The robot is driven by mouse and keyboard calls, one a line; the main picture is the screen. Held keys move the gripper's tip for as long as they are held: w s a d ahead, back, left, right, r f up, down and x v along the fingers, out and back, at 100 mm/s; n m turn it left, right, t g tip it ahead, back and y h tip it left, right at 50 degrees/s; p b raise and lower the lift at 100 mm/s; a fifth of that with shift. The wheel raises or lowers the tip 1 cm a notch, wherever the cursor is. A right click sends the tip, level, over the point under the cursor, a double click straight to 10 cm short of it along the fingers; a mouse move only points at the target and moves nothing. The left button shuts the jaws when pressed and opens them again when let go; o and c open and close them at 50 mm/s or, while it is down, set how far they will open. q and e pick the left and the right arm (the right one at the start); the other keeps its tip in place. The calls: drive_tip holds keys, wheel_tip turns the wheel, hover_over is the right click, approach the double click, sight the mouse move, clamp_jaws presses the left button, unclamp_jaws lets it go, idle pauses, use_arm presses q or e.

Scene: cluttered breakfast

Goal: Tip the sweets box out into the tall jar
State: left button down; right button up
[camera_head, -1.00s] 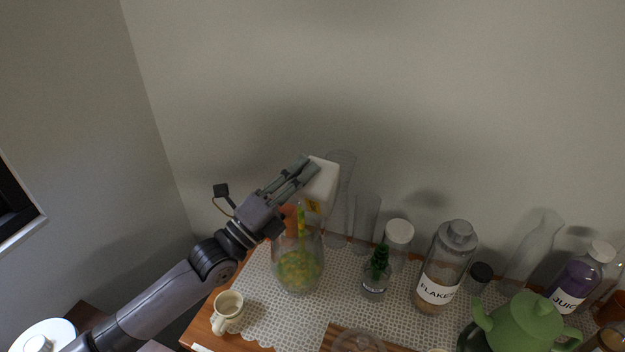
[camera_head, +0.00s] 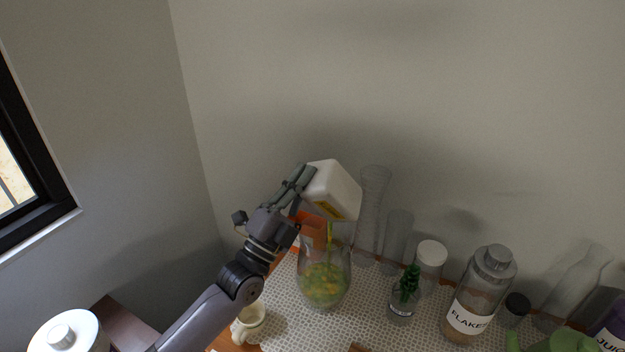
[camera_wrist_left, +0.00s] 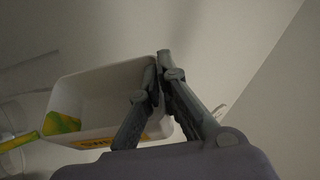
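The white sweets box (camera_head: 336,188) is tilted with its mouth down, above the tall glass jar (camera_head: 347,272). My left gripper (camera_head: 306,180) is shut on a wall of the box. Yellow-green sweets (camera_head: 324,285) fill the lower part of the jar. A few more sweets (camera_head: 329,233) show in a thin line between the box and the jar. In the left wrist view my gripper (camera_wrist_left: 156,80) pinches the box wall, and the box (camera_wrist_left: 105,88) holds a yellow-green sweet (camera_wrist_left: 62,123) near its lower edge. My right gripper is out of view.
A cream mug (camera_head: 250,322) stands left of the jar. To the right are a small vessel with a green plant-like piece (camera_head: 408,287), a white-lidded jar (camera_head: 431,256) and the flakes bottle (camera_head: 480,292). Clear tall glasses (camera_head: 372,215) stand behind. The wall is close behind the table.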

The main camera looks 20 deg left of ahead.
use_arm(q)
drive_tip(key=shift+a+f+n+t+y, duration=0.15)
drive_tip(key=shift+a+f+n+y, duration=0.25)
drive_tip(key=shift+n+y, duration=0.55)
drive_tip(key=shift+a+f+n+t+y, duration=0.25)
drive_tip(key=shift+a+n+y, duration=0.5)
drive_tip(key=shift+n, duration=0.45)
drive_tip(key=shift+a+f+n+t+y, duration=0.1)
drive_tip(key=shift+a+f+n+y, duration=0.25)
drive_tip(key=shift+n+y, duration=0.65)
